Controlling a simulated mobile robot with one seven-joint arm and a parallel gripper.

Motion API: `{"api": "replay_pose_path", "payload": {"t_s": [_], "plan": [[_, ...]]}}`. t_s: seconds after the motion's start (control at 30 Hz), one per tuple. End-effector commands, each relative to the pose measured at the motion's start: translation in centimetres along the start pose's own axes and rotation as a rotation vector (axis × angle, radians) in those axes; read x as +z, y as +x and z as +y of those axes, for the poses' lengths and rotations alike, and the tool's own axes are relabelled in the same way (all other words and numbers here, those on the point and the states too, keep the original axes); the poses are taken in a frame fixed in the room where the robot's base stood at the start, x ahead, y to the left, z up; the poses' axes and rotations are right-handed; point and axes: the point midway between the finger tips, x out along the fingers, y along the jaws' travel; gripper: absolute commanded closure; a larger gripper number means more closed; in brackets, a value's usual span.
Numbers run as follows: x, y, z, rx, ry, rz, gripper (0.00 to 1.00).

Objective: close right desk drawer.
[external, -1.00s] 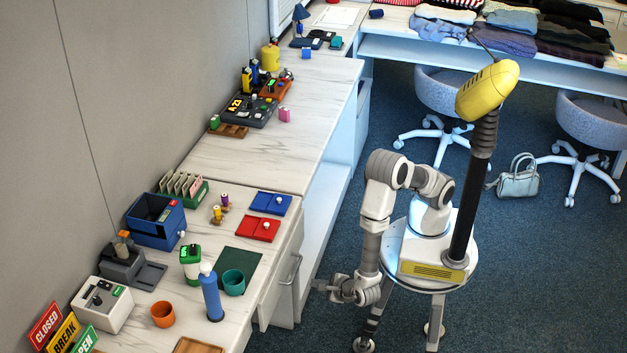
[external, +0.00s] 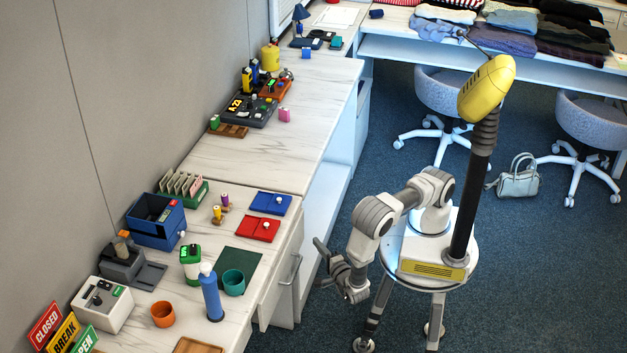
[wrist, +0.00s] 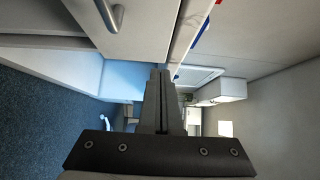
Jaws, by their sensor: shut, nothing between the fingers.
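The right desk drawer shows as a pale front (external: 281,292) with a grey bar handle (external: 291,270), below the near desk's marble top, in the external view. I cannot tell for sure how far it stands out. In the wrist view a pale front (wrist: 145,35) with the handle (wrist: 114,18) is at the upper left.
The desk top (external: 215,262) carries a teal cup (external: 233,283), a blue bottle (external: 211,297) and red (external: 257,229) and blue (external: 270,203) trays near its front edge. An open shelf (external: 322,205) lies beyond the drawer.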

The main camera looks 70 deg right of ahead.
Motion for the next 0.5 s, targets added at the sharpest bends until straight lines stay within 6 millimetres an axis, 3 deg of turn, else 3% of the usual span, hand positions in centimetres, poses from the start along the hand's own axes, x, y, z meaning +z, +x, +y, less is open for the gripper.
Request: {"api": "replay_pose_path", "payload": {"t_s": [0.13, 0.2, 0.5], "plan": [[-0.1, 3.1, 0.2, -0.001, 0.001, 0.004, 1.0], [0.9, 3.9, 0.2, 0.001, 0.005, 0.002, 1.0], [2.8, 5.7, 0.0, 0.001, 0.001, 0.0, 1.0]]}}
